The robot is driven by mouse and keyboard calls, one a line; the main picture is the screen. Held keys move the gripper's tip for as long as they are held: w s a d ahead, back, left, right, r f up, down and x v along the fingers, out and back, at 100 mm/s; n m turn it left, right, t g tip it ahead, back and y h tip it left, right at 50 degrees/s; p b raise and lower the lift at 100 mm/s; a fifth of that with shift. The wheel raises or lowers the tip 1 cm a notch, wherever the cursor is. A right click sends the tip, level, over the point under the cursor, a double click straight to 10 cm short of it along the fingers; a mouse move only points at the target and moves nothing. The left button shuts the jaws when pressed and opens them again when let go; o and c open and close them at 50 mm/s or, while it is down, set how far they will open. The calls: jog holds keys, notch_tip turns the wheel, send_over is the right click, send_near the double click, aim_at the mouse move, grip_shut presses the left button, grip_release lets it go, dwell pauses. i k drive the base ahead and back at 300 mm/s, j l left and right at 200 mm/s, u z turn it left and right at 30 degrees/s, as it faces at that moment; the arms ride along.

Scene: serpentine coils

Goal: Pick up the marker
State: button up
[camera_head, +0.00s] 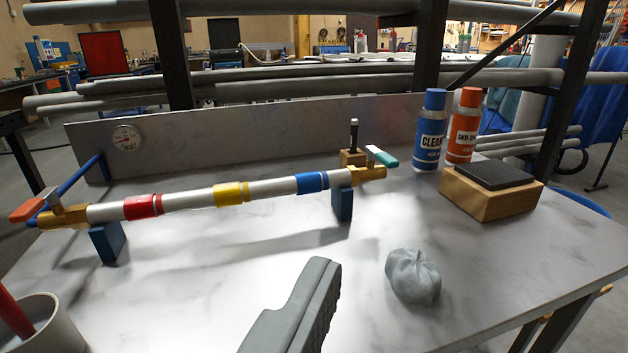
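A slim black upright stick with a pale band near its top, which looks like the marker (354,135), stands in a small wooden block (353,158) at the back of the table, behind the right end of the pipe. A red stick (14,316) leans in a pale cup at the bottom left; I cannot tell what it is. My gripper (322,268) shows as a dark grey shape at the bottom middle, above the near part of the table and well in front of the marker. I cannot tell whether its fingers are apart. Nothing shows at its tip.
A pipe (190,200) with coloured bands and valves lies across blue supports. A grey crumpled lump (413,277) lies right of my gripper. Blue (430,130) and orange (464,126) cans and a dark-topped wooden block (490,198) stand back right. The pale cup (62,332) is front left.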

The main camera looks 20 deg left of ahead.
aim_at(355, 127)
jog(key=i+l+u, duration=0.15)
jog(key=u, duration=0.3)
jog(key=i+l+u, duration=0.1)
jog(key=l+u, duration=0.15)
jog(key=u, duration=0.2)
jog(key=i+l+u, duration=0.1)
jog(key=l, duration=0.3)
jog(key=i+l, duration=0.15)
jog(key=l, duration=0.2)
jog(key=i+l+u, duration=0.15)
jog(key=l, duration=0.25)
jog(key=i+l, duration=0.1)
jog(key=l, duration=0.3)
jog(key=u, duration=0.05)
